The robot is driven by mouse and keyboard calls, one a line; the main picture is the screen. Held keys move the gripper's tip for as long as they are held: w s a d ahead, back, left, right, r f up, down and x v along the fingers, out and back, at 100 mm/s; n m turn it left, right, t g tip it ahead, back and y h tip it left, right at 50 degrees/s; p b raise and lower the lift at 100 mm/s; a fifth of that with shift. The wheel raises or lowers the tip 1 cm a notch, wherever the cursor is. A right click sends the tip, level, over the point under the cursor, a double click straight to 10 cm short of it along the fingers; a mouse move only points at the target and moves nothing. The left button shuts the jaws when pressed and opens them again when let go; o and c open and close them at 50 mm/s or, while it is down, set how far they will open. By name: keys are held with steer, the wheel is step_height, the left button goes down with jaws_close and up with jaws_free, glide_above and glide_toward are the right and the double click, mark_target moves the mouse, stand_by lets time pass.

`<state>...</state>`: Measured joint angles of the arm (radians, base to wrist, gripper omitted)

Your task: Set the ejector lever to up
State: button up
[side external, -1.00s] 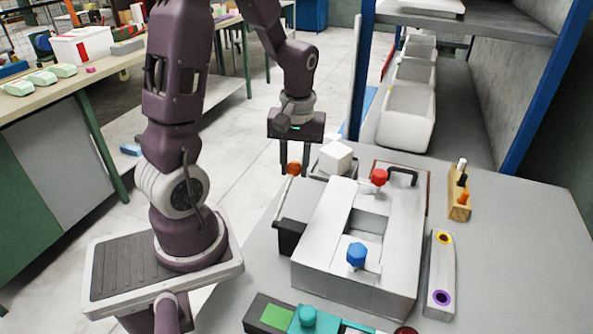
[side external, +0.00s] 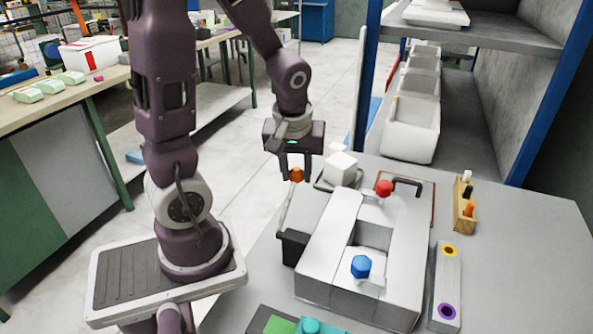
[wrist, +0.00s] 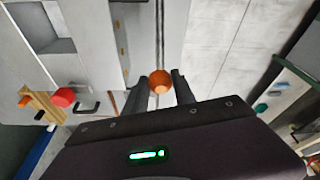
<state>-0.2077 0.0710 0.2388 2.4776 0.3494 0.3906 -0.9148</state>
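A lever with an orange knob (side external: 296,174) stands at the left side of the white press (side external: 320,250), its thin rod slanting down beside the body. No label shows, so I cannot tell for certain that it is the ejector lever. My gripper (side external: 295,178) points down at this knob, its fingers apart with the knob between them in the picture. In the wrist view my gripper (wrist: 162,85) is open, and the orange knob (wrist: 160,80) lies between the fingertips. Contact cannot be made out.
The press also carries a red knob (side external: 384,188) and a blue knob (side external: 361,266). A white cube (side external: 341,167) sits close right of my gripper. A wooden holder (side external: 463,207) and a grey bar with coloured rings (side external: 446,285) stand to the right. The table's right side is clear.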

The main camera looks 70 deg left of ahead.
steer(key=o, duration=0.3)
steer(key=shift+o, duration=0.2)
steer(key=v, duration=0.7)
steer(key=s+d+r+m+t+h, duration=0.1)
steer(key=s+d+r+m+t, duration=0.1)
steer(key=d+m, duration=0.4)
steer(key=s+d+r+m+t+h, duration=0.1)
steer(key=s+d+r+m+t, duration=0.1)
steer(key=s+d+r+m, duration=0.2)
steer(key=s+d+m, duration=0.1)
steer(key=d+m, duration=0.1)
steer(key=shift+s+d+h, duration=0.15)
steer(key=shift+d+h, duration=0.15)
steer(key=shift+d, duration=0.1)
